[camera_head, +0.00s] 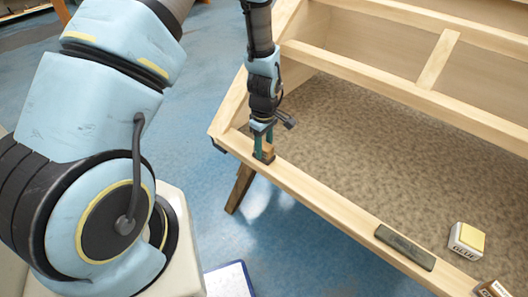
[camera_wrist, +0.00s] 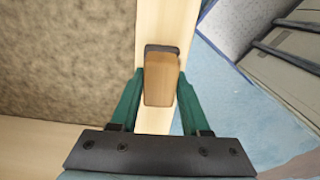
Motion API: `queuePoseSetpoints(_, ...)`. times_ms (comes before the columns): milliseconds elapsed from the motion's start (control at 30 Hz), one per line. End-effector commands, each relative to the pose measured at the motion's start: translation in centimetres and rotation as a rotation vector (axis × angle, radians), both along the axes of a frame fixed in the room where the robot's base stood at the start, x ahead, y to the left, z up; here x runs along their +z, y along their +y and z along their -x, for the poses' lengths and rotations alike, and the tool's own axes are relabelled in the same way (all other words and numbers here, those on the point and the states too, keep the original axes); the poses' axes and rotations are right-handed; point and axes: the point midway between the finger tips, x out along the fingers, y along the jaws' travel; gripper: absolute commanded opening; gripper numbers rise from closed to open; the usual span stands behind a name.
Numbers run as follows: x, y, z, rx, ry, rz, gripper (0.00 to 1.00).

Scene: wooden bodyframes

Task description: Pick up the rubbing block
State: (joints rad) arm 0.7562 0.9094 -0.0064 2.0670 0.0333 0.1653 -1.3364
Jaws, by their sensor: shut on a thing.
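The rubbing block (camera_wrist: 160,80) is a small wooden block with a dark edge at its far end. In the wrist view it lies between the two green fingers of my gripper (camera_wrist: 160,106), lengthwise along the pale wooden rail. In the head view the block (camera_head: 266,152) is at the rail's left corner end, partly hidden by the fingers. My gripper (camera_head: 263,142) points down from above and is shut on the block. The block is at or just above the rail (camera_head: 325,203); I cannot tell if it still touches.
A dark flat block (camera_head: 405,247) lies on the rail further right. A white and yellow glue box (camera_head: 466,239) sits on the brown panel (camera_head: 400,150), with another small box (camera_head: 492,289) at the bottom right. Raised wooden frame beams (camera_head: 410,85) stand behind.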

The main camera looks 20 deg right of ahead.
Motion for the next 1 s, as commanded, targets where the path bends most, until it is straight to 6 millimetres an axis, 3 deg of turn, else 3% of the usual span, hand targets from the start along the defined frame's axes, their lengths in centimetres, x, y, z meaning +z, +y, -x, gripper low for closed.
queuePoseSetpoints(33,0.0,0.0,0.0,0.0,0.0,0.0,0.23)
queuePoseSetpoints(233,0.0,0.0,0.0,0.0,0.0,0.0,0.0)
queuePoseSetpoints(733,0.5,-0.1,-0.1,0.0,-0.002,0.001,0.0)
queuePoseSetpoints(1000,3.7,-0.1,-0.1,0.0,-0.005,0.004,0.0)
